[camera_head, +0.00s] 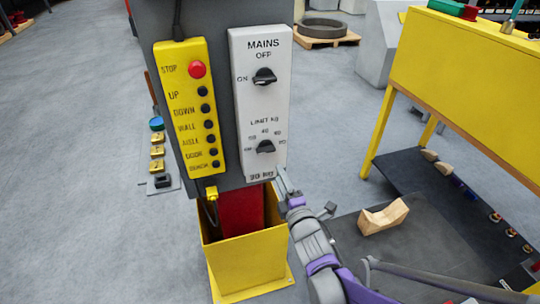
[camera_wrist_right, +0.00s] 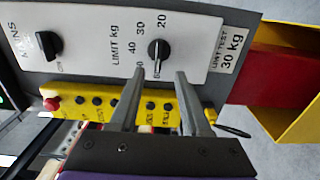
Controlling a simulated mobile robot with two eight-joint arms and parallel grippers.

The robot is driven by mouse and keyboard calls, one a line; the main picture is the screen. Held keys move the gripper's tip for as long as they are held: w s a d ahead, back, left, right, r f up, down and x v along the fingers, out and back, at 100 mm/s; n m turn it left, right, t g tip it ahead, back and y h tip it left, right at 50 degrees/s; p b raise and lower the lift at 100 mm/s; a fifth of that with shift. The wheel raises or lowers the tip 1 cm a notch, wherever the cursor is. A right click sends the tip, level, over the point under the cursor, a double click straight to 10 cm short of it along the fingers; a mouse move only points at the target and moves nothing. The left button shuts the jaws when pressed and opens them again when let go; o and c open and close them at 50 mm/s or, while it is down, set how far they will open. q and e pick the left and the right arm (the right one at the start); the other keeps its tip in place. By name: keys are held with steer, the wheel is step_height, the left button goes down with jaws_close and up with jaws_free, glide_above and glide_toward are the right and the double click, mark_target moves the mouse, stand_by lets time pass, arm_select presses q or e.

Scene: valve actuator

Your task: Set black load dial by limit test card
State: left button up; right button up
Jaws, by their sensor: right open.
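The black load dial (camera_head: 265,147) sits on the lower part of the white panel, under LIMIT KG. I cannot tell surely which end points. The limit test card (camera_wrist_right: 228,50) reads 30 kg, beside the dial; it also shows at the panel's bottom in the head view (camera_head: 262,176). My right gripper (camera_wrist_right: 160,74) is open and empty, its fingertips just short of the dial, apart from it. My left gripper is out of view.
The black MAINS switch (camera_head: 264,76) is higher on the same panel. A yellow button box (camera_head: 188,105) with a red STOP button hangs at its left. A yellow post guard (camera_head: 245,262) stands below. A yellow bench (camera_head: 470,75) is at the right.

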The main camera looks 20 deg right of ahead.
mark_target(268, 152)
steer(key=w, duration=0.6)
steer(key=w+p, duration=0.1)
steer(key=w, duration=0.3)
steer(key=shift+a+r, duration=0.1)
steer(key=shift+a, duration=0.15)
jaws_close()
